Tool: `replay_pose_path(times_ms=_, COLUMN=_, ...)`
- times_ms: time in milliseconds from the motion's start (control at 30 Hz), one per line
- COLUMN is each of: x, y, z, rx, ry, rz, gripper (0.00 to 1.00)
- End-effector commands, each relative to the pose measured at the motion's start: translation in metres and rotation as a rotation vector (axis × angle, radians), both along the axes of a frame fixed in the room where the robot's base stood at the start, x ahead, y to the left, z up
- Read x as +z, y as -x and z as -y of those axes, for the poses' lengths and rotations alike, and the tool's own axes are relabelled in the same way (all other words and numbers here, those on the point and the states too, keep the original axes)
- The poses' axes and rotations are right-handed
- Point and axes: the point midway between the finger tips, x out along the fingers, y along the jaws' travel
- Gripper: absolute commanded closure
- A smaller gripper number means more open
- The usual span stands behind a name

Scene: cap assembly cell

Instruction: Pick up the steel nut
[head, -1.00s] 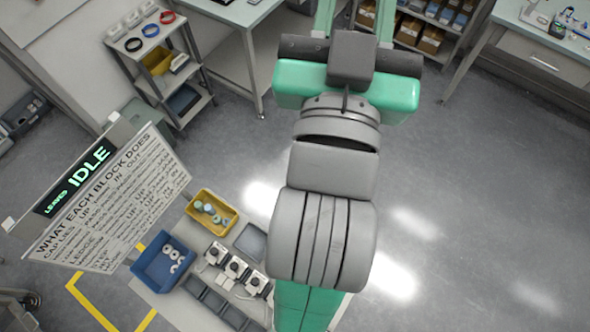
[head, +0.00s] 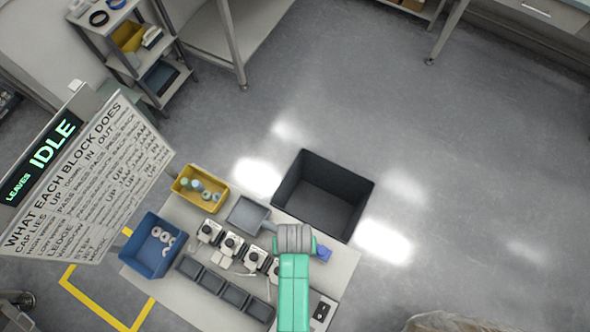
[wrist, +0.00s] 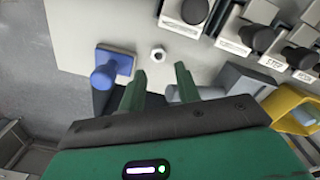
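The steel nut (wrist: 158,53) shows in the wrist view as a small bright ring with a dark hole, lying on the pale table top (wrist: 72,28). My gripper (wrist: 160,72) is open, with its two green fingers apart and nothing between them. The nut appears in line with the gap, just beyond the fingertips in the picture; I cannot tell the height between them. In the head view my arm covers the table's right part, and I cannot make out the nut or the fingers there.
A blue block with a round knob (wrist: 105,72) stands left of the nut. Several white blocks with black knobs (wrist: 258,37) stand to the right. A yellow bin (head: 200,190), blue bin (head: 152,246), grey tray (head: 247,214) and large dark crate (head: 322,195) surround the work area.

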Motion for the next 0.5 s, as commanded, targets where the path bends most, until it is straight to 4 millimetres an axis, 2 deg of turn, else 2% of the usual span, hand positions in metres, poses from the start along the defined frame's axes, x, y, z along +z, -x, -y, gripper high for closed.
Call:
replay_pose_path(times_ms=100, x=-0.017, y=0.0, z=0.0, rx=0.0, ry=0.0, rz=-0.001, gripper=0.67)
replay_pose_path(times_ms=267, x=-0.026, y=-0.001, z=0.001, rx=0.0, ry=0.0, rz=0.001, gripper=0.67)
replay_pose_path(times_ms=500, x=-0.066, y=-0.003, z=0.003, rx=0.0, ry=0.0, rz=0.003, gripper=0.67)
